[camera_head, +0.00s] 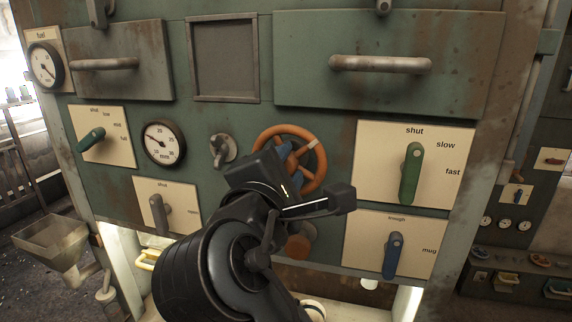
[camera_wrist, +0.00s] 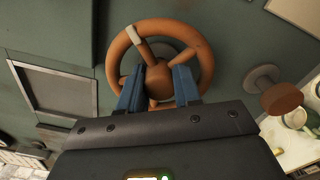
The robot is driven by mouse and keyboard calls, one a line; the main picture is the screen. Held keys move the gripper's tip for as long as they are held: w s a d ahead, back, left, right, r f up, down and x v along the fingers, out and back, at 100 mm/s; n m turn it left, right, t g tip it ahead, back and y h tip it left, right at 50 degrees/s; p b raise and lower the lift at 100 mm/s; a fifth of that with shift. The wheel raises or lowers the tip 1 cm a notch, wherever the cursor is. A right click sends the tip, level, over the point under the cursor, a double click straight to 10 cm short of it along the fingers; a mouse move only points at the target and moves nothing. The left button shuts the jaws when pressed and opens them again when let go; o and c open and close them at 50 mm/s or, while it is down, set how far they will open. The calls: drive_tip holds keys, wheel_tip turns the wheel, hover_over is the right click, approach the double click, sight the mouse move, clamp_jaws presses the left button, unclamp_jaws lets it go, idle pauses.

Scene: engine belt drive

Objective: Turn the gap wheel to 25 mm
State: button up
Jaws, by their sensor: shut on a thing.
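The orange gap wheel (camera_head: 318,165) is mounted on the green panel, right of centre, partly hidden behind my arm. In the wrist view the wheel (camera_wrist: 203,50) shows its rim, a pale mark at the upper left and a round hub (camera_wrist: 160,86). My gripper (camera_head: 289,157) is at the wheel; its blue fingers (camera_wrist: 158,80) stand either side of the hub and are shut on the wheel. The exact contact is hidden. A round gauge marked mm (camera_head: 163,143) sits left of the wheel, its needle pointing to the left; the exact reading is too small to tell.
A grey crank knob (camera_head: 222,150) stands close left of the wheel. A green lever (camera_head: 411,172) and blue lever (camera_head: 393,254) stick out at right. A rust-orange knob (camera_wrist: 283,97) lies below the wheel. Drawer handles (camera_head: 380,64) project above.

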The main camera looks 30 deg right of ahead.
drive_tip(key=m, duration=0.4)
drive_tip(key=shift+f, duration=0.1)
drive_tip(key=m+b, duration=0.2)
drive_tip(key=m, duration=0.3)
drive_tip(key=shift+f, duration=0.1)
drive_tip(key=m+b, duration=0.2)
drive_tip(key=m, duration=0.2)
drive_tip(key=shift+m+b, duration=1.5)
drive_tip(key=shift+m, duration=0.6)
drive_tip(key=o, duration=0.8)
